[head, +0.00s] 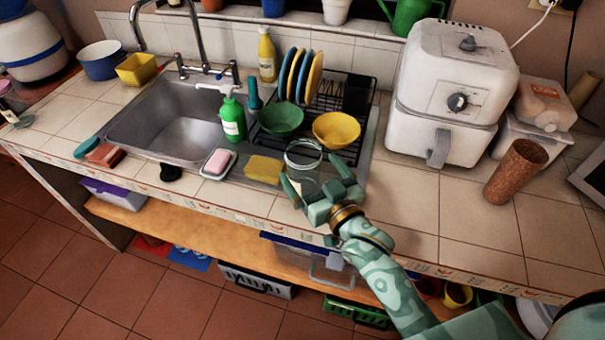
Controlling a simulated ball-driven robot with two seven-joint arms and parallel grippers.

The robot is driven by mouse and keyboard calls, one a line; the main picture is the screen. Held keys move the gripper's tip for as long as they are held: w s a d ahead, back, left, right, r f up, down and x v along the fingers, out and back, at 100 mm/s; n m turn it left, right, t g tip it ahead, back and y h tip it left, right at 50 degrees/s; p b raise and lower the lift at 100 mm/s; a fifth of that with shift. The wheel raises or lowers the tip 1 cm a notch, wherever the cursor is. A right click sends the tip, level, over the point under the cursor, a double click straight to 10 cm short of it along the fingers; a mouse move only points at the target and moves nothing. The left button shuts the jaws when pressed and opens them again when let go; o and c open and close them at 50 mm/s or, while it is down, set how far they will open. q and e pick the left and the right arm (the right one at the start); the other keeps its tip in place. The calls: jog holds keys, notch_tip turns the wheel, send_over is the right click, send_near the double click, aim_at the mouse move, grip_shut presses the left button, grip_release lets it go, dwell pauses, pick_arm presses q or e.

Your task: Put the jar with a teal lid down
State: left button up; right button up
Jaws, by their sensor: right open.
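A clear, round, glass-like jar (303,154) stands by the front of the dish rack, right of the yellow sponge. Its top shows as a pale ring. Its lower part is partly hidden by my right gripper, and I cannot make out its lid colour well. My right gripper (317,176) is open at the jar, with its fingers spread on the near side of it. I cannot tell whether a finger touches the jar. My left gripper is not in view.
A yellow sponge (265,169) and a soap dish (217,163) lie left of the jar. Behind it are a green bowl (281,120), a yellow bowl (336,129) and the rack. A white air fryer (450,90) and brown cup (515,172) stand right. The counter between is clear.

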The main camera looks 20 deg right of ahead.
aim_at(296, 143)
jog(key=w, duration=0.3)
jog(key=w+b, duration=0.1)
jog(key=w, duration=0.2)
jog(key=shift+a+r, duration=0.1)
jog(key=shift+a, duration=0.1)
jog(key=shift+s, duration=0.1)
jog(key=shift+c, duration=0.9)
jog(key=c, duration=1.5)
jog(key=shift+r, duration=0.1)
jog(key=shift+c, duration=0.4)
